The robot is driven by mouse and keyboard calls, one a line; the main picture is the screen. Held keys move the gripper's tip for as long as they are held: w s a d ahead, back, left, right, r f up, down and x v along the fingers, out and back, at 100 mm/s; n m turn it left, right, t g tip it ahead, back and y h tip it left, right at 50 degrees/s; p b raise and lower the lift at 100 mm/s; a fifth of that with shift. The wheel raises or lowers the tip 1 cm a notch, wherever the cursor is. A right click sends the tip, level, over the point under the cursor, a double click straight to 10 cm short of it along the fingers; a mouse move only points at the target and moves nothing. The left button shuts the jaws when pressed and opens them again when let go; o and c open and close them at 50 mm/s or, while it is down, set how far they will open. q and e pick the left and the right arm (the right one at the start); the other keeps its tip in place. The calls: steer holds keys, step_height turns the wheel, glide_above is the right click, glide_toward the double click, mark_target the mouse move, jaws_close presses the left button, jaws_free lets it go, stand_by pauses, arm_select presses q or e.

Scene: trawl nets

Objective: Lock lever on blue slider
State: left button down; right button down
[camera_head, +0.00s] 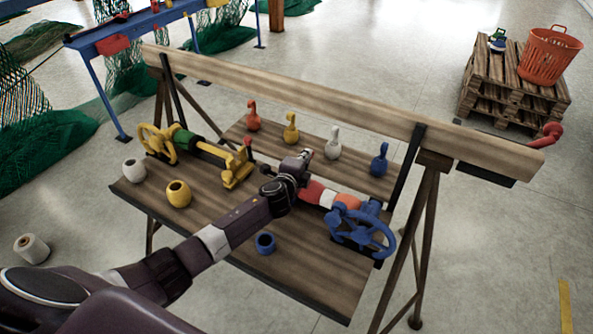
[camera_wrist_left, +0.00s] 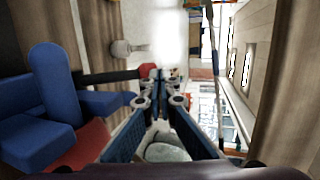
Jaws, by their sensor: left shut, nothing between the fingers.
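The blue slider (camera_wrist_left: 50,105) fills the left of the left wrist view as a blue block with an upright rounded post. A dark lever (camera_wrist_left: 108,76) with a red knob (camera_wrist_left: 148,70) reaches from it toward the fingertips. My left gripper (camera_wrist_left: 160,98) is shut and empty, close to the knob; I cannot tell whether they touch. In the head view my left gripper (camera_head: 303,157) is above the bench, left of the blue handwheel (camera_head: 368,235), and my arm and gripper hide the slider and its lever.
A yellow slider (camera_head: 238,168) with a red-knobbed lever stands at left. Several coloured pins (camera_head: 332,143) stand on the rear shelf below a long wooden beam (camera_head: 300,95). Loose rings (camera_head: 178,193) sit along the front.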

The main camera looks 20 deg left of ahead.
arm_select(q)
steer(key=shift+w+f, duration=0.1)
steer(key=shift+w, duration=0.4)
steer(key=shift+w+b, duration=0.15)
steer(key=shift+b, duration=0.2)
